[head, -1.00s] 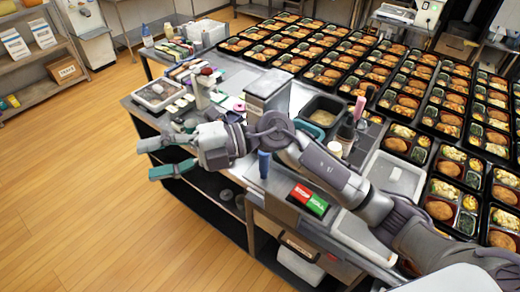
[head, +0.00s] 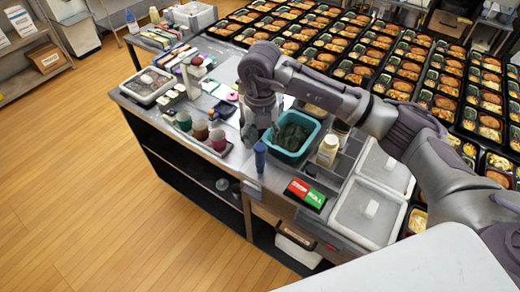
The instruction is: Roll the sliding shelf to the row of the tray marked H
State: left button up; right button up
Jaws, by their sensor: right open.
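A red and green switch block (head: 306,195) lies on the counter's front edge; its red half reads like STOP and its green half like ROLL. My right arm comes in from the right, and its gripper (head: 262,132) points down over the counter, open, left of a teal tub (head: 312,148) and behind the switch block. Its fingertips are partly hidden. Many black bento trays (head: 352,72) with food stand in rows at the back and right. No H mark is legible, and I cannot tell which part is the sliding shelf. My left gripper is not in view.
A blue upright thing (head: 260,156) stands close in front of the gripper. Bottles (head: 218,139) and a box (head: 148,86) crowd the counter's left part. White-lidded bins (head: 368,212) fill the right front. The wooden floor (head: 90,190) at left is clear.

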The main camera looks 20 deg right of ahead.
aim_at(260, 155)
notch_tip(260, 155, down, 6)
jog(key=shift+r+p, duration=0.1)
jog(key=shift+p, duration=0.8)
jog(key=shift+f, duration=0.75)
grip_shut()
